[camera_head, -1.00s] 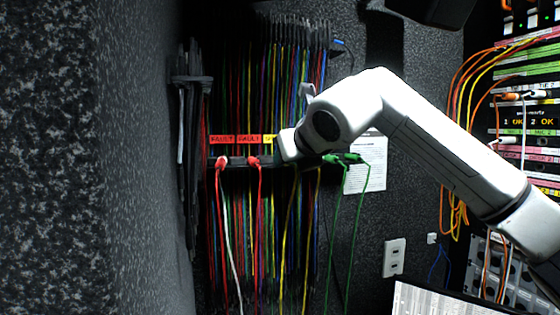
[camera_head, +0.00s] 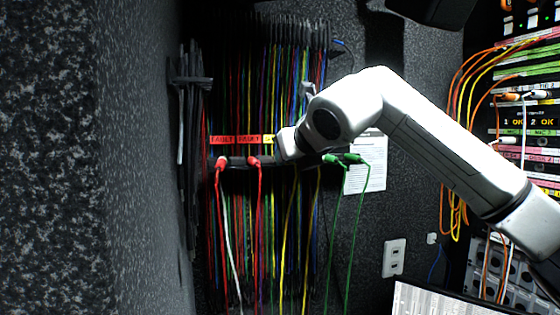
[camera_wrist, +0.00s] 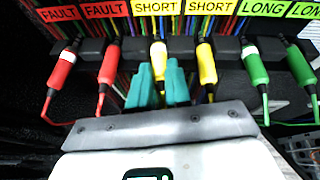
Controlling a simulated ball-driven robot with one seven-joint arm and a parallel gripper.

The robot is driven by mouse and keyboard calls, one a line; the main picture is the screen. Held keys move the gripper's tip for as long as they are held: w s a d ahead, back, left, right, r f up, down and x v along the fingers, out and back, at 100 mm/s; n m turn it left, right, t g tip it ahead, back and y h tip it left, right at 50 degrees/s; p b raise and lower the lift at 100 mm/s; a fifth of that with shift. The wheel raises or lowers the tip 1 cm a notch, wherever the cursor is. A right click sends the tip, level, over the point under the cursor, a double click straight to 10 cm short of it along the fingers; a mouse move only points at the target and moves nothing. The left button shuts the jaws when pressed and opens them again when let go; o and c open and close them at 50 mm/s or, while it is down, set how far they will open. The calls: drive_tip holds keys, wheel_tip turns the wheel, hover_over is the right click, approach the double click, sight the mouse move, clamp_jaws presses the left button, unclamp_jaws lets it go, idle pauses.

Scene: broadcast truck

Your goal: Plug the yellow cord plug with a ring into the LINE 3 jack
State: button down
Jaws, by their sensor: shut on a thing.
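A yellow plug with a pale ring near its top (camera_wrist: 158,52) hangs in the rack under the left SHORT label in the wrist view. My gripper (camera_wrist: 158,78) has its teal fingers on both sides of this plug, shut on it. The plug's top is still at the rack bar. A second yellow plug (camera_wrist: 206,64), with no clear ring, hangs just right of the fingers. In the head view my wrist covers the yellow plugs and the gripper. I cannot make out which jack is LINE 3.
Red plugs (camera_wrist: 108,66) hang under FAULT labels to the left, and green plugs (camera_wrist: 254,66) under LONG labels to the right. A jack panel (camera_head: 528,120) with orange and yellow cords stands at the far right. A dark monitor hangs overhead (camera_head: 430,8).

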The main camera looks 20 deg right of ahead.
drive_tip(key=shift+r+p, duration=0.5)
drive_tip(key=shift+r, duration=0.6)
drive_tip(key=s+b, duration=0.2)
drive_tip(key=s, duration=0.1)
drive_tip(key=shift+d, duration=0.15)
idle(0.4)
